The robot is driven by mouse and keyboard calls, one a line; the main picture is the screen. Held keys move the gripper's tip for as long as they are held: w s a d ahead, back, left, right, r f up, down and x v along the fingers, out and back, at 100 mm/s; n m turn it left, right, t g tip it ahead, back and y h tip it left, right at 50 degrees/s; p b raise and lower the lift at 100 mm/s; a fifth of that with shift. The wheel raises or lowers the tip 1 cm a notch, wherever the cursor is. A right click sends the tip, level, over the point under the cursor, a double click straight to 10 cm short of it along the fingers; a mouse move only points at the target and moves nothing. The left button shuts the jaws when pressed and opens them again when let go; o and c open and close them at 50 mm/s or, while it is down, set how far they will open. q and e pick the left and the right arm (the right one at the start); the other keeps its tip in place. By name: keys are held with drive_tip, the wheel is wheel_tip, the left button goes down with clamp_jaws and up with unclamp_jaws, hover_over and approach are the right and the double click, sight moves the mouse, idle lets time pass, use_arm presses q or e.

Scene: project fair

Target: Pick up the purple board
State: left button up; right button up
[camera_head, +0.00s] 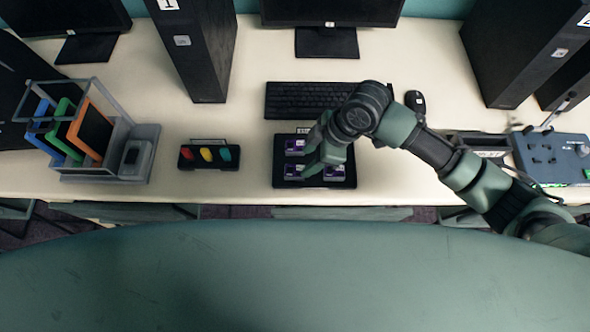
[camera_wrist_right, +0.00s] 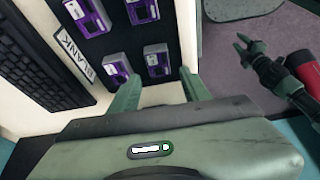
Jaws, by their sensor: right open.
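The purple boards sit in rows on a black tray (camera_head: 279,181) in front of the keyboard. In the head view, one purple board (camera_head: 294,147) is at the tray's left, and others are near its front edge. My right gripper (camera_head: 312,165) hangs over the tray and hides part of it. In the right wrist view, its two fingers (camera_wrist_right: 160,93) are apart with nothing between them. A purple board (camera_wrist_right: 157,62) is just beyond the fingertips, and another purple board (camera_wrist_right: 117,68) is beside it. My left gripper does not show in the head view.
The keyboard (camera_head: 311,101) and mouse (camera_head: 415,101) lie behind the tray. A tray of coloured pieces (camera_head: 207,154) and a tablet rack (camera_head: 91,173) stand left; a blue device (camera_head: 553,157) stands right. A green-black jointed part (camera_wrist_right: 265,68) beyond the table is unclear.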

sight(295, 170)
drive_tip(key=p+x, duration=0.1)
drive_tip(key=x, duration=0.6)
drive_tip(key=shift+w+a+f, duration=0.2)
drive_tip(key=c, duration=1)
clamp_jaws()
drive_tip(key=shift+r, duration=0.15)
